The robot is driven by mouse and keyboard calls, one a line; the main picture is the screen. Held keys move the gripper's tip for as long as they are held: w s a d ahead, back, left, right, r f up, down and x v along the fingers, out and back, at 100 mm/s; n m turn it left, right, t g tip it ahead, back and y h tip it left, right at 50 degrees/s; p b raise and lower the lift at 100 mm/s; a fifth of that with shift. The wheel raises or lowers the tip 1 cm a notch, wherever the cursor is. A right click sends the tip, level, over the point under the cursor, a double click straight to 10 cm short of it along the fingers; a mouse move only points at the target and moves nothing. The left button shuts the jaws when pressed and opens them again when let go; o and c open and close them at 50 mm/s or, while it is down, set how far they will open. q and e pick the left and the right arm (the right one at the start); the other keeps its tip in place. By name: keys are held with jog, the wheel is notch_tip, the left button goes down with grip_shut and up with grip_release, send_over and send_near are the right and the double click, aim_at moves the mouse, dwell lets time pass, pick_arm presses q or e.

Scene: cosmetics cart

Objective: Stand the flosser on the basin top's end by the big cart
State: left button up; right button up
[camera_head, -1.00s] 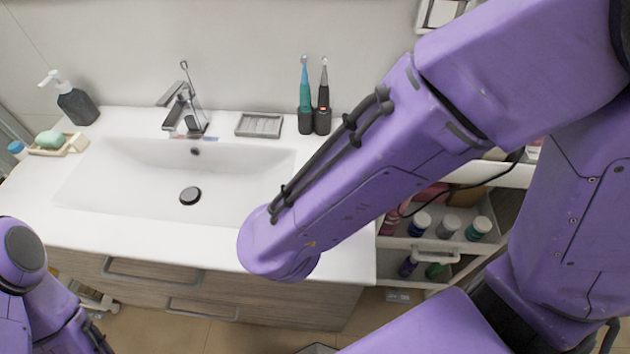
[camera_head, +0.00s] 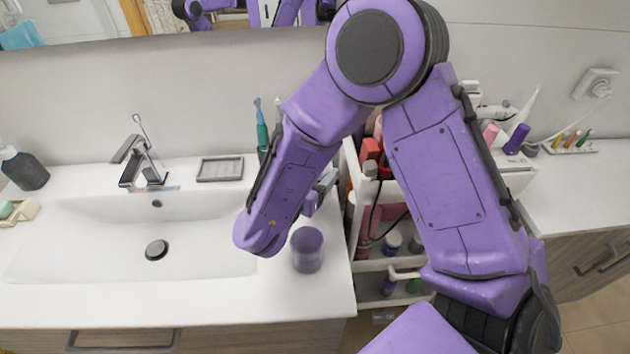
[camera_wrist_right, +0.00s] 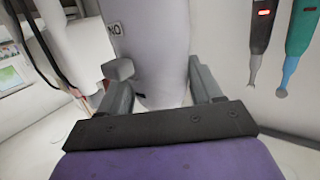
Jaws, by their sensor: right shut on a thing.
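The flosser (camera_wrist_right: 155,55), a pale grey body with an upside-down ON label, is between the fingers of my right gripper (camera_wrist_right: 162,85) in the right wrist view, shut on it. The white basin top (camera_head: 325,298) ends beside the white cart (camera_head: 372,266). I cannot tell whether the flosser touches the top. My left gripper is out of view.
Bottles fill the cart's shelves.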

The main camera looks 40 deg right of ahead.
jog(key=f, duration=0.2)
jog(key=f+p, duration=0.1)
jog(key=shift+w+d+f, duration=0.2)
jog(key=shift+w+f, duration=0.05)
jog(key=shift+w, duration=0.05)
jog(key=shift+f, duration=0.2)
jog(key=o, duration=1.1)
jog(key=shift+f, duration=0.1)
jog(key=shift+o, duration=0.2)
